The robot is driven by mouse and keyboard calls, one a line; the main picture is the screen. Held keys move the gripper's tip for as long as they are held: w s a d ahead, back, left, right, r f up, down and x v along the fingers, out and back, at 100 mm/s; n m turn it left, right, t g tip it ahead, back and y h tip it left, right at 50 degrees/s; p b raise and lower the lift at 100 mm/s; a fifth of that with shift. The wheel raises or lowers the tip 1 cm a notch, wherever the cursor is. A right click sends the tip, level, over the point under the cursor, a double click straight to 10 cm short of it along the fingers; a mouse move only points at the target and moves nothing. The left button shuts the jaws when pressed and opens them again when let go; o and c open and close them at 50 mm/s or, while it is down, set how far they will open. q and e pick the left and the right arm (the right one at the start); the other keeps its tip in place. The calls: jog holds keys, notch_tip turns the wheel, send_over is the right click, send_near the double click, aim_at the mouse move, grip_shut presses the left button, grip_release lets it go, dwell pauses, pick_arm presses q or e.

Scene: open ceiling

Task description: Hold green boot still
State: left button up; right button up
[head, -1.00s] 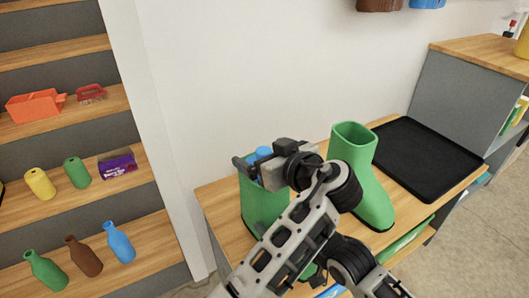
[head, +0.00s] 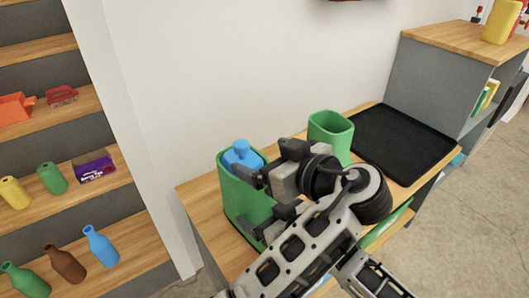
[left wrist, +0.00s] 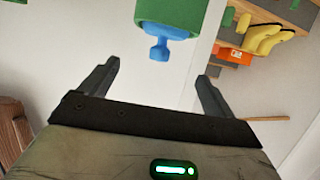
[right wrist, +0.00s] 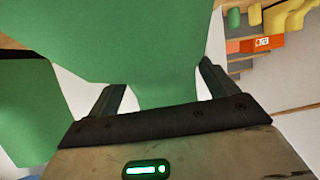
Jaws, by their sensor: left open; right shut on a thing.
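A green boot (head: 238,200) stands upright on the wooden bench, with a blue bottle (head: 242,155) sticking out of its top. My left gripper (head: 254,178) is open beside the boot's upper part, close to the bottle. In the left wrist view the bottle (left wrist: 160,42) and boot rim (left wrist: 170,12) lie beyond the open fingers, apart from them. My right gripper (head: 260,228) is lower and shut on the boot's side. In the right wrist view the green boot (right wrist: 120,40) fills much of the picture, with a narrow part between the fingers. My arm hides the boot's lower front.
A second green boot (head: 331,136) stands to the right, partly behind my arm. A black tray (head: 405,145) lies further right on the bench (head: 192,197). Shelves at left hold several bottles, cans and a purple box (head: 94,167). A white wall stands behind the bench.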

jog(key=o, duration=1.1)
jog(key=shift+d, duration=0.1)
